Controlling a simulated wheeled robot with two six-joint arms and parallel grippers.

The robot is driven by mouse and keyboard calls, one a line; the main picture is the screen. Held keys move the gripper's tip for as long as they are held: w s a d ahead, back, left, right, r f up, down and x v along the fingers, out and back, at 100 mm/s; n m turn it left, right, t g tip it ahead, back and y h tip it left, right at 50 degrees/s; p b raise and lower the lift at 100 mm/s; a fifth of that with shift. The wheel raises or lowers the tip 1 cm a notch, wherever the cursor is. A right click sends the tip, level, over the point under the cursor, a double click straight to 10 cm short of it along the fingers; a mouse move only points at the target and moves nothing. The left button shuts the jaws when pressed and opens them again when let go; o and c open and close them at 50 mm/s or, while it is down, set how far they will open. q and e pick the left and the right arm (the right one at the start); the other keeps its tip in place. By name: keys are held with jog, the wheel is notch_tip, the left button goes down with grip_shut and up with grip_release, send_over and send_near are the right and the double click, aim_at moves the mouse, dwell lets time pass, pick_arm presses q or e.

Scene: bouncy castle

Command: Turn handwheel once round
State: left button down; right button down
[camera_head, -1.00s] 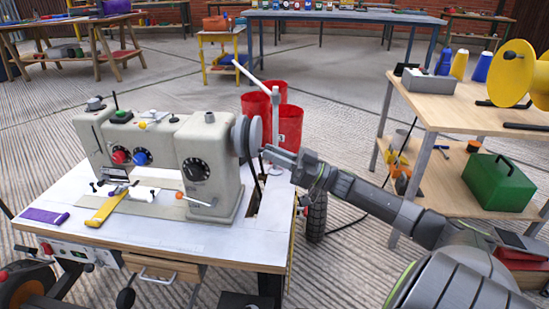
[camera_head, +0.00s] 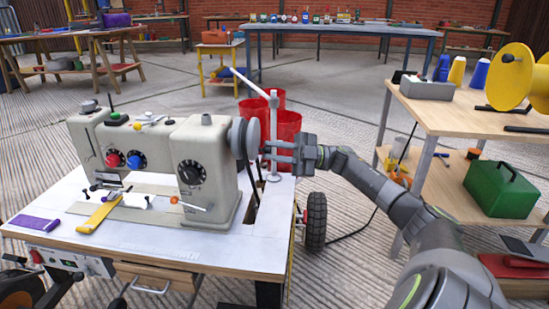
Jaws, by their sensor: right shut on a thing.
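The grey handwheel (camera_head: 240,138) sits on the right end of a cream sewing machine (camera_head: 205,175), which stands on a white-topped table. My right gripper (camera_head: 268,150) comes in from the right and is shut at the wheel's outer side. Its fingers point left toward the wheel, and the exact grip point is too small to make out. A white upright post (camera_head: 274,115) with a slanted arm stands close to the fingers. My left gripper is not in view.
Red bins (camera_head: 288,125) stand behind the table. A wooden bench (camera_head: 455,100) with a yellow reel (camera_head: 517,75) and a green box (camera_head: 500,189) is at the right. A purple item (camera_head: 34,223) and a yellow strip (camera_head: 95,217) lie at the table's left front.

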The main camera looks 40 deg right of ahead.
aim_at(259, 142)
jog(key=shift+w+d+r+n+g+h, duration=0.2)
jog(key=shift+d+r+n+g+h, duration=0.25)
jog(key=shift+n, duration=1.1)
jog(key=shift+w+d+r+n+g+h, duration=0.2)
jog(key=shift+n+g, duration=0.35)
jog(key=shift+n, duration=1.05)
jog(key=shift+w+d+r+n+g+h, duration=0.3)
jog(key=shift+n+g, duration=0.2)
jog(key=shift+n, duration=1.05)
jog(key=shift+r, duration=0.1)
jog(key=c, duration=1.3)
grip_release()
jog(key=shift+s, duration=0.1)
